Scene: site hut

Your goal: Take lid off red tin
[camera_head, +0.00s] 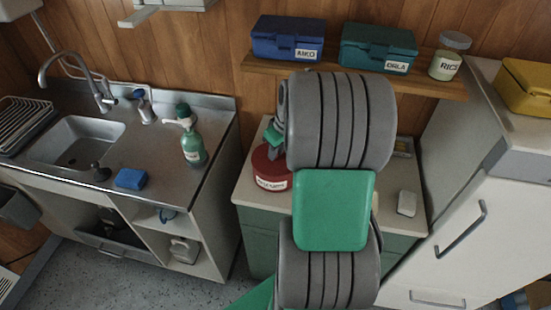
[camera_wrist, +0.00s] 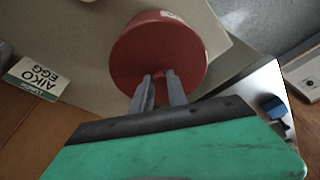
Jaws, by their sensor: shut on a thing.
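The red tin (camera_head: 268,171) stands on the countertop of the green cabinet, with a pale label on its front. It is partly hidden by my arm in the head view. In the wrist view its round red lid (camera_wrist: 150,50) is seen from above, with a small red knob (camera_wrist: 159,74) near the lower edge of the visible disc. My gripper (camera_wrist: 159,88) is shut on this knob, one grey finger on each side. In the head view my gripper (camera_head: 272,147) is over the tin, mostly behind my arm. I cannot see a gap between lid and tin.
A card reading AIKO EGG (camera_wrist: 35,78) lies near the tin. A blue box (camera_head: 288,38), a teal box (camera_head: 378,47) and a RICE jar (camera_head: 449,57) stand on the shelf above. A white block (camera_head: 406,203) lies on the right countertop. Left are a sink (camera_head: 78,143) and green bottle (camera_head: 191,140).

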